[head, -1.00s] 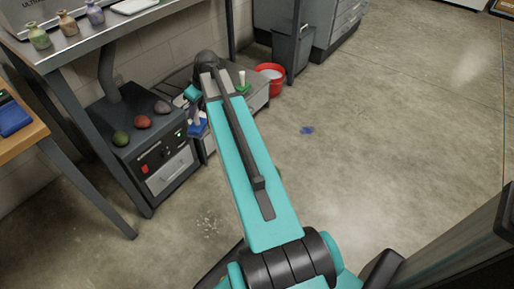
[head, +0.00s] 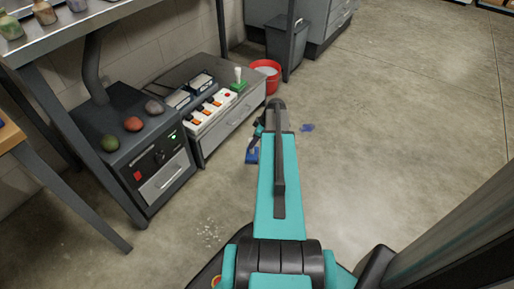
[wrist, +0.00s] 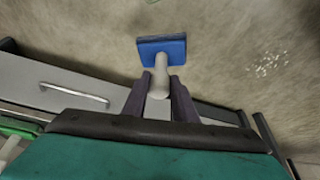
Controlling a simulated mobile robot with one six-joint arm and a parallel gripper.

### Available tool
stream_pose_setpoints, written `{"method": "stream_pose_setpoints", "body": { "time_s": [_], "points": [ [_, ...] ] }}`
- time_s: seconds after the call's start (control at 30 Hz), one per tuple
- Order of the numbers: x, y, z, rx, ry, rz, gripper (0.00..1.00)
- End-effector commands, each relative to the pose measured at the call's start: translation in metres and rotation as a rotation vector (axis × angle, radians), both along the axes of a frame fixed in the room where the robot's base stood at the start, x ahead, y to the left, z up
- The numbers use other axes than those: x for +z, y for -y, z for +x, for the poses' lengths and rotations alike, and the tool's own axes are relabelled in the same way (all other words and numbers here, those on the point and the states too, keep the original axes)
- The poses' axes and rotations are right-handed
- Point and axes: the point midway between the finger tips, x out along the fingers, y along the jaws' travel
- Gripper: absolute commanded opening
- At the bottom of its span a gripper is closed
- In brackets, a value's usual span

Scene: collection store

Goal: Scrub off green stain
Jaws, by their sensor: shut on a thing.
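My gripper (wrist: 157,88) is shut on the pale handle of a scrubber (wrist: 162,50) with a flat blue head. In the head view my gripper (head: 256,138) is partly hidden by my arm, and the scrubber's blue head (head: 251,156) shows below it, over the floor. I cannot tell whether the head touches the floor. I see no green stain in either view now; my arm covers part of the floor. A blue stain (head: 307,128) lies on the floor right of my arm.
A green scrubber with a white handle (head: 239,83) stands on the low drawer unit (head: 232,128), beside a power strip (head: 210,110). A red bucket (head: 266,66) stands behind it. White specks (head: 210,235) lie on the floor at lower left.

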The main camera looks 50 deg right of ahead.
Motion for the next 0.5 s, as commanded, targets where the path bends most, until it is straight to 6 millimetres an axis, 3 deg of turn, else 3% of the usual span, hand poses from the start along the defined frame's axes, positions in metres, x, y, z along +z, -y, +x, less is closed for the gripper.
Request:
{"method": "stream_pose_setpoints", "body": {
  "time_s": [0.03,0.2,0.5],
  "points": [
    [-0.015,0.007,-0.009,-0.002,-0.001,0.002,0.07],
    [-0.036,0.018,-0.028,0.005,0.001,0.000,0.07],
    [-0.040,0.020,-0.032,0.007,0.001,0.000,0.07]
  ]
}}
